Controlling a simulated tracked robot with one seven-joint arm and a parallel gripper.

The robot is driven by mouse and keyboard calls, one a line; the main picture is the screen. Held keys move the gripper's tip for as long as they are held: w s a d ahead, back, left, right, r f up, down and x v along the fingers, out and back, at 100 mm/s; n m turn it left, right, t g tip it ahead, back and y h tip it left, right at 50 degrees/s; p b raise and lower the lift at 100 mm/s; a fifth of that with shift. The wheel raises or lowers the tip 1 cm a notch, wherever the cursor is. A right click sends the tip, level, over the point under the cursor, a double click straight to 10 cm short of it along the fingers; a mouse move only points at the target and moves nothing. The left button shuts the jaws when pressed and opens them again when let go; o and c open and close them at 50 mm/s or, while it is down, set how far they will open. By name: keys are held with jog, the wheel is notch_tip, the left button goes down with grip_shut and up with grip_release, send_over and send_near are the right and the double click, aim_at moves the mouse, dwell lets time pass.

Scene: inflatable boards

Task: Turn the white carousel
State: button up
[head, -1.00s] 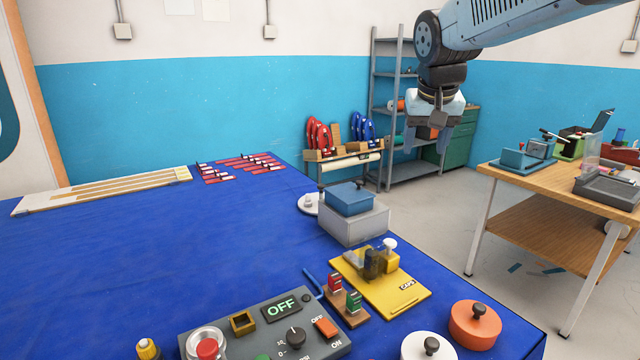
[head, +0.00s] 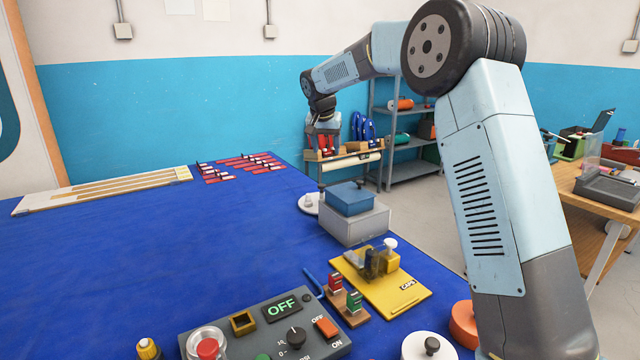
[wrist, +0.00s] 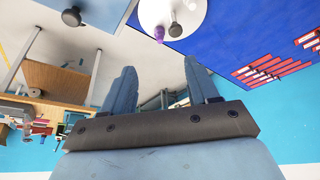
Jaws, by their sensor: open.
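The white carousel (head: 308,205) is a flat round disc at the far right edge of the blue table, partly hidden behind a grey box in the head view. In the wrist view the carousel (wrist: 150,12) is at the top, cut by the frame edge, with a dark knob, a purple knob and a pale knob on it. My gripper (head: 323,148) is above and beyond the carousel in the head view, fingers downward. In the wrist view my gripper (wrist: 158,72) is open with nothing between its fingers, apart from the carousel.
A grey box (head: 355,226) with a blue block (head: 349,199) on top stands just in front of the carousel. A yellow board (head: 395,295) and a control panel (head: 265,335) lie nearer. The blue table's middle is clear. A shelf rack (head: 400,172) stands behind.

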aim_at(321, 185)
jog(key=a+x, duration=0.1)
jog(key=x, duration=0.4)
jog(key=a+x, duration=0.1)
jog(key=x, duration=0.5)
jog(key=w+a+x, duration=0.1)
jog(key=x, duration=0.5)
jog(key=shift+w, duration=0.2)
grip_shut()
jog(key=shift+a, duration=0.25)
jog(key=shift+d, duration=0.1)
